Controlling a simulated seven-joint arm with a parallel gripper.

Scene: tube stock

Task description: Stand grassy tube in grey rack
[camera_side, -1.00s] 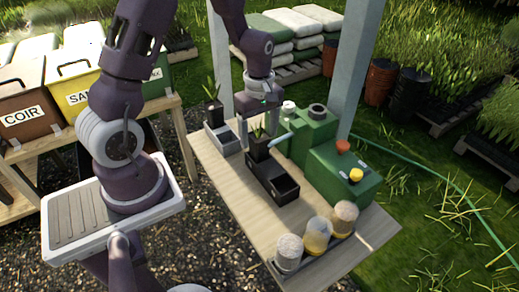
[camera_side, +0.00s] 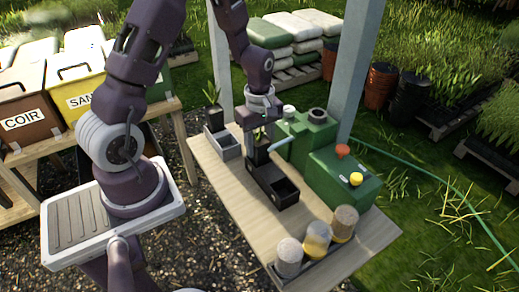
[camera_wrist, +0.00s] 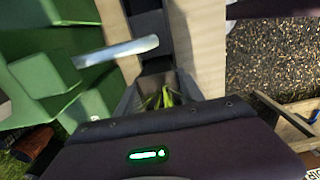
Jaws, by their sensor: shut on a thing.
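My gripper (camera_side: 258,135) has its fingers down around a dark square tube (camera_side: 261,157) and is shut on it. The tube is upright at the far end of the black rack (camera_side: 287,190); whether its base still touches the rack I cannot tell. Narrow green leaves (camera_wrist: 160,98) show between my fingers in the wrist view. The grey rack (camera_side: 230,153) is to the left on the table. Another dark tube (camera_side: 213,118) with spiky leaves stands at its far end, and its near compartment looks empty.
A green machine (camera_side: 335,178) with red and yellow knobs stands right of the black rack, and a pale bar (camera_side: 276,147) juts from it near my gripper. Several filled jars (camera_side: 317,237) stand in a tray at the front. A post (camera_side: 357,70) rises behind the table.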

